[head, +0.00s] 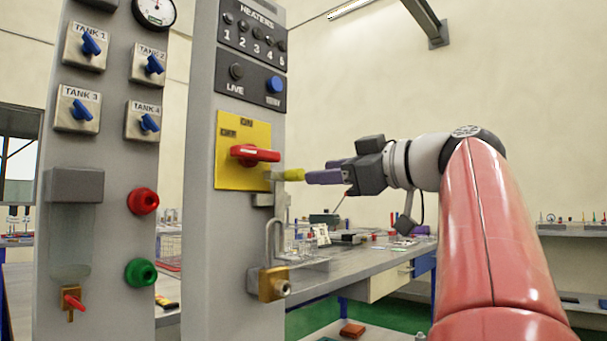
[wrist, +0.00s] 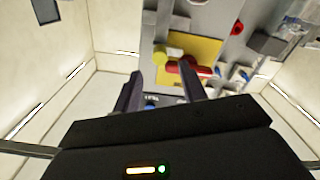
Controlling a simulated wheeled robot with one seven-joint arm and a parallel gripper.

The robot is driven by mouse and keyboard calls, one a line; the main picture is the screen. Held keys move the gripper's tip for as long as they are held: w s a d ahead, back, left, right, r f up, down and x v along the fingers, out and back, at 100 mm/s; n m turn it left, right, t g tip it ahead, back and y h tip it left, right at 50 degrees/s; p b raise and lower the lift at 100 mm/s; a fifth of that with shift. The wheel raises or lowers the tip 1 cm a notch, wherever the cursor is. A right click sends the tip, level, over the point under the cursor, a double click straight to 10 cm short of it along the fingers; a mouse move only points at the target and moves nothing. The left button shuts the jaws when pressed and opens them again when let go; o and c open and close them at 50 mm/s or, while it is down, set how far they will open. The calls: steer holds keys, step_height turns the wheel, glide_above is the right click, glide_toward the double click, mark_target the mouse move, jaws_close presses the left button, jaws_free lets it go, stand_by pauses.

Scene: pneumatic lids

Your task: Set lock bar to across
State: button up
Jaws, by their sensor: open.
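A yellow knob (head: 293,174), which looks like the grip of the lock bar, sticks out toward my gripper at the lower right of a yellow plate (head: 229,175). A grey bracket (head: 267,199) is beside it. A red handle (head: 255,154) lies roughly level on the plate. My gripper (head: 308,177) is open, its fingertips right by the yellow knob. In the wrist view the knob (wrist: 168,52) shows just past the gap between the fingertips (wrist: 160,70), with the red handle (wrist: 192,68) behind the right finger. I cannot tell whether the fingers touch it.
A brass padlock (head: 273,284) hangs below the bracket on the grey column (head: 200,230). The heater panel (head: 251,40) is above. A second column carries blue tank switches (head: 90,43), a red knob (head: 143,201) and a green knob (head: 141,272). A workbench (head: 350,258) stands behind.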

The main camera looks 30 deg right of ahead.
mark_target(302, 174)
steer(key=x, duration=0.5)
steer(key=shift+w+a+p, duration=0.1)
steer(key=shift+w+p, duration=0.25)
steer(key=shift+p, duration=0.05)
jaws_close()
